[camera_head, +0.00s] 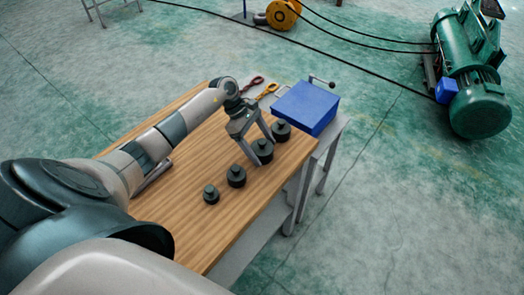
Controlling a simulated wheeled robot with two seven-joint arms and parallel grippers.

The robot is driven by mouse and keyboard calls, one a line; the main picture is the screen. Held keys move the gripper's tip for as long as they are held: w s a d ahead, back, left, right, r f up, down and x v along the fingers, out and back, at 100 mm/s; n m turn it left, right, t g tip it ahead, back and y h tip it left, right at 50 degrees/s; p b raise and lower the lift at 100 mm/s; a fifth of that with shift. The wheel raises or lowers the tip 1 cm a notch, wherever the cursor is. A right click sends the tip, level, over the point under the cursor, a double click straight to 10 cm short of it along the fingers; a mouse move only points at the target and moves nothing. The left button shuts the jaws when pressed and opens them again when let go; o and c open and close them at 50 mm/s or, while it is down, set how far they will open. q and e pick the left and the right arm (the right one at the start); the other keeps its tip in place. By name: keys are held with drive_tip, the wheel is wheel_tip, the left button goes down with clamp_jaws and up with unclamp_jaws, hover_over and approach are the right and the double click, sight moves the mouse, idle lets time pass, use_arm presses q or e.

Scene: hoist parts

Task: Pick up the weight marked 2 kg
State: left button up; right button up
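Several dark round weights with knobs on top stand in a row on the wooden table (190,232). The nearest and smallest weight (211,196) and the second weight (236,177) stand clear of the gripper. The third weight (263,153) is at my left gripper (264,153), and its fingers partly hide it. The farthest and largest weight (281,132) stands just beyond. My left gripper is open, its fingers spread apart to either side of the third weight; contact cannot be told. No mass markings are legible. My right gripper is not in view.
A blue box (304,107) sits at the table's far right end. Red-handled (252,83) and orange-handled (267,90) tools lie beside it. A green motor (478,108) and a yellow pulley (283,14) are on the floor beyond. The table's near part is clear.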

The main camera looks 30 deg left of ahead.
sight(264, 141)
use_arm(q)
drive_tip(key=c, duration=1.5)
drive_tip(key=shift+w+r, duration=0.1)
drive_tip(key=shift+r, duration=0.15)
clamp_jaws()
drive_tip(key=shift+f, duration=0.1)
drive_tip(key=shift+w+a+r+b, duration=0.1)
drive_tip(key=shift+r+b, duration=0.4)
drive_tip(key=shift+r, duration=0.1)
wheel_tip(264, 141, up, 3)
drive_tip(key=shift+f+b, duration=0.1)
drive_tip(key=shift+b, duration=0.8)
drive_tip(key=s+d+r+b, duration=0.4)
drive_tip(key=s+d+r, duration=0.2)
drive_tip(key=s, duration=0.4)
drive_tip(key=shift+d+r, duration=0.2)
drive_tip(key=shift+r, duration=0.3)
